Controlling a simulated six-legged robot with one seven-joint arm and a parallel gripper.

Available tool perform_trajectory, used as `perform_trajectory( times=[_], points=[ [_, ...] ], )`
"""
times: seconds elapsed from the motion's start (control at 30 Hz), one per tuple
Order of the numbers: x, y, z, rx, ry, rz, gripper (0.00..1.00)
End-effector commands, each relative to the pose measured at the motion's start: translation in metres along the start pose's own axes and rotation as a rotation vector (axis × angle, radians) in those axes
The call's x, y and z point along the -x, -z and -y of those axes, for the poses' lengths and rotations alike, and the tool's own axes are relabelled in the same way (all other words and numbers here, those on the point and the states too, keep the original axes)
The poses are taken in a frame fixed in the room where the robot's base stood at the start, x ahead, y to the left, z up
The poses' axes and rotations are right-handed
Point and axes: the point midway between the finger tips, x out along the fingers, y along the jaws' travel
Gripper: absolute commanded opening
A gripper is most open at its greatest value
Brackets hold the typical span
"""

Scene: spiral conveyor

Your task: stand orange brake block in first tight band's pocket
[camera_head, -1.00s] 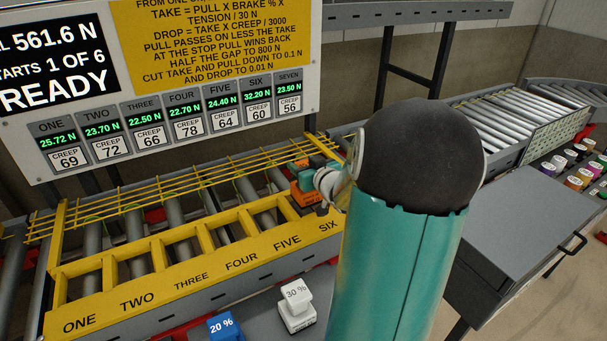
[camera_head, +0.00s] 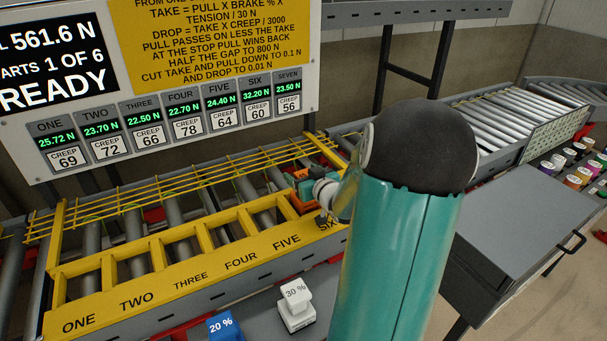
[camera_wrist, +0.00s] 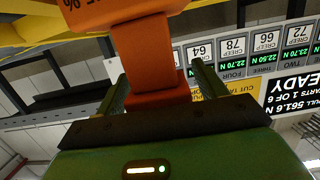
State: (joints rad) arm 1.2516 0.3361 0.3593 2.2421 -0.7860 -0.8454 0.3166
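The orange brake block (camera_head: 304,202) is at the pocket by the label SIX on the yellow rack (camera_head: 168,265). Its lower end is partly hidden by the rack, so I cannot tell whether it is seated. My gripper (camera_head: 303,181) is over that pocket. The block's wide end shows a "%" mark. The display board (camera_head: 170,115) reads 32.20 N for SIX, the highest of its readings.
A white 30 % block (camera_head: 296,305) and a blue 20 % block (camera_head: 225,328) stand on a grey surface in front of the rack. Yellow rails (camera_head: 185,185) run behind the pockets. A grey cabinet (camera_head: 525,215) stands at right.

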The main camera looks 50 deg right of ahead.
Motion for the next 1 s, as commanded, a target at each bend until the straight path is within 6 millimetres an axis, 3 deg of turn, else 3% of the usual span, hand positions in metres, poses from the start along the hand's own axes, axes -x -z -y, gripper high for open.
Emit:
perform_trajectory(
  times=[0.27, 0.7, 0.83, 1.0],
  points=[
    [0.008, 0.003, -0.001, 0.001, -0.002, 0.0, 0.71],
    [0.095, 0.004, 0.0, 0.002, -0.003, 0.0, 0.71],
    [0.113, 0.003, 0.0, 0.001, -0.002, 0.0, 0.71],
    [0.121, 0.003, 0.0, 0.001, -0.001, 0.0, 0.71]
  ],
)
